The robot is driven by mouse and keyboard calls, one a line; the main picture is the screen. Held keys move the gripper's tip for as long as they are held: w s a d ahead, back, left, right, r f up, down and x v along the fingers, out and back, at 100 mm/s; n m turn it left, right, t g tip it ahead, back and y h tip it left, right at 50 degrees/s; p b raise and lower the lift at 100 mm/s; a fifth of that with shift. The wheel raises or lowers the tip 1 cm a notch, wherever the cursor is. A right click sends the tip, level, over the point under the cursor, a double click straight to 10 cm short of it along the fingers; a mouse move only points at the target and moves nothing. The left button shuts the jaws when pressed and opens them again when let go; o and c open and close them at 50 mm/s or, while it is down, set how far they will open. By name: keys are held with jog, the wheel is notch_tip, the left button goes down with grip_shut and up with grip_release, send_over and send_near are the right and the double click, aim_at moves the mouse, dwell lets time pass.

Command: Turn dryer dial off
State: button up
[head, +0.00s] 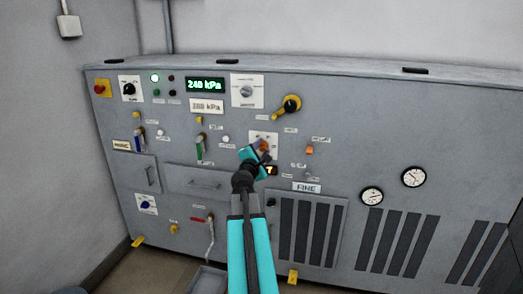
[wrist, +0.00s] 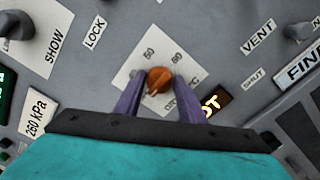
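The orange-brown dial (wrist: 158,80) sits on a white plate (wrist: 135,72) marked 50 and 60, with lower lettering partly hidden by a finger. A dark mark on the dial faces the lower edge of the wrist view. The plate also shows in the head view (head: 256,135), its dial mostly covered by my gripper. My gripper (wrist: 158,84) has its two purple fingers on either side of the dial, with a thin gap seeming to show at each side. I cannot tell if either finger touches it. In the head view my gripper (head: 261,150) is at the panel's middle.
An orange control (head: 309,150) is to the right, and a yellow-and-black rotary handle (head: 290,104) is above. A green display (head: 205,84) reads 240 kPa. A drawer (head: 205,182) lies lower left.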

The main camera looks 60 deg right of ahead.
jog(key=o, duration=0.3)
jog(key=shift+a, duration=0.1)
jog(key=b+v, duration=0.7)
jog(key=v, duration=0.1)
jog(key=shift+s+a+f, duration=0.1)
dwell(0.8)
jog(key=b, duration=0.3)
jog(key=shift+s+a+b, duration=0.15)
jog(key=shift+a+b, duration=0.15)
jog(key=shift+a, duration=0.05)
jog(key=b+v, duration=0.1)
jog(key=b, duration=0.5)
jog(key=shift+s+a, duration=0.1)
jog(key=shift+a, duration=0.3)
jog(key=shift+b+v, duration=1.35)
jog(key=shift+b, duration=0.05)
